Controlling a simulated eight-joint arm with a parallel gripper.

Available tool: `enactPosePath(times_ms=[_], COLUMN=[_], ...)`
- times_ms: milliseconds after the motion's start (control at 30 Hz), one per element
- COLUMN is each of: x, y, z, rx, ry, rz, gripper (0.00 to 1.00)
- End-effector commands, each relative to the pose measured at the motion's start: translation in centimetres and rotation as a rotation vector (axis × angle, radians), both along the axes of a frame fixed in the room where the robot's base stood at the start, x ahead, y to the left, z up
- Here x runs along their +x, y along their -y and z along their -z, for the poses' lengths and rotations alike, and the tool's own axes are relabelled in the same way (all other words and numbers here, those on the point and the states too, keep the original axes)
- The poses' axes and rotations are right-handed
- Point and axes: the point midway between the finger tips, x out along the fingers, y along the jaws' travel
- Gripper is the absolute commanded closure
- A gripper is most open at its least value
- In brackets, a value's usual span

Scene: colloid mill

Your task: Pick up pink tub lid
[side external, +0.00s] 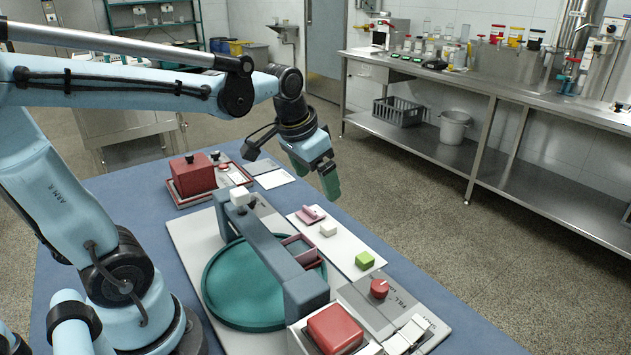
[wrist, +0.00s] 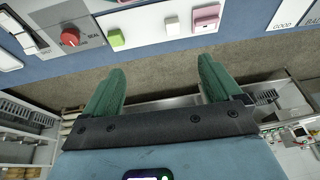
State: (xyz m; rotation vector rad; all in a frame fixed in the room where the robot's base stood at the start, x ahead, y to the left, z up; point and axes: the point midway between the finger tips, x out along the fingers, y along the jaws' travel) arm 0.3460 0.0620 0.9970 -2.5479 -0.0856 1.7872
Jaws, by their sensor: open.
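The pink tub lid (side external: 311,213) lies on a white strip on the blue table, at the strip's far end, and has a raised grip on top. It also shows at the top of the wrist view (wrist: 207,17). My gripper (side external: 317,180) has green fingers and hangs above the table near the strip's far end, apart from the lid. In the wrist view its fingers (wrist: 163,70) stand wide apart with nothing between them.
A white block (side external: 328,230) and a green block (side external: 364,260) share the strip with the lid. The grey-blue bar (side external: 262,237) stands beside the strip over the teal tray (side external: 222,298). A red box (side external: 192,176) is at the back left; a red knob (side external: 379,289) is near the front.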

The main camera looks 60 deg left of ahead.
Motion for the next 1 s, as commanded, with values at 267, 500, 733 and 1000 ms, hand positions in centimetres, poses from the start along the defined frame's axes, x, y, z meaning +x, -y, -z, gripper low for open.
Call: enactPosePath(times_ms=[267, 500, 733, 1000], x=[4.0, 5.6, 5.9, 5.9], y=[-6.1, -10.3, -11.5, -11.5], z=[0.9, 2.7, 3.9, 8.0], rx=[-0.018, -0.053, -0.067, -0.067], ry=[-0.192, -0.312, -0.347, -0.346], rz=[-0.021, -0.025, -0.023, -0.023], gripper=[0.08, 0.08, 0.08, 0.08])
